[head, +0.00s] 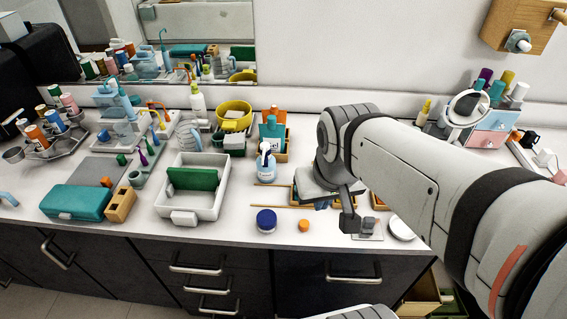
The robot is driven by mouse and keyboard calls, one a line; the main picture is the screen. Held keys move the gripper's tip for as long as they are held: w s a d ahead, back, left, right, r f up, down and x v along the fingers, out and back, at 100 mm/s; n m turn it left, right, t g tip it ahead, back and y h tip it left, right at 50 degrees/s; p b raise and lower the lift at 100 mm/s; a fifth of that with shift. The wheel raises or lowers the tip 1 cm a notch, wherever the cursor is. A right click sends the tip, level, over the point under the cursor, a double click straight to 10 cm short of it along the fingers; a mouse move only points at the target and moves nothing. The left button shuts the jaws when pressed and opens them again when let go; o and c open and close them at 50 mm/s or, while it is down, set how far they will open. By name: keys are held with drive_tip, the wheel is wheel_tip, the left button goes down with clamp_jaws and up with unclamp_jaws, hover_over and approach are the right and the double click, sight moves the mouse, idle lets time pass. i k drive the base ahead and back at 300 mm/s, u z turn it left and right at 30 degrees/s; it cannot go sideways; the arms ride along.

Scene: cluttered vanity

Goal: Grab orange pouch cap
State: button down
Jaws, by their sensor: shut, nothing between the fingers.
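A small round orange cap (304,225) lies on the white counter (225,231) near its front edge, to the right of a dark blue round lid or jar (266,220). It is the orange thing that best fits the pouch cap, though it is too small to read. My gripper (350,222) is to the right of the cap, apart from it, with its dark fingers pointing down. The gripper is shut and holds nothing. Its height above the counter is hard to tell. My arm and wrist hide part of the counter behind the gripper.
A white tray (217,205) with a green block is at left. A white round dish (402,229) is right of the gripper. Bare counter surrounds the cap.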

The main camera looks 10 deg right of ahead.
sight(304, 224)
drive_tip(key=u, duration=0.05)
drive_tip(key=k, duration=1)
drive_tip(key=z, duration=0.25)
drive_tip(key=i, duration=0.6)
drive_tip(key=z, duration=0.25)
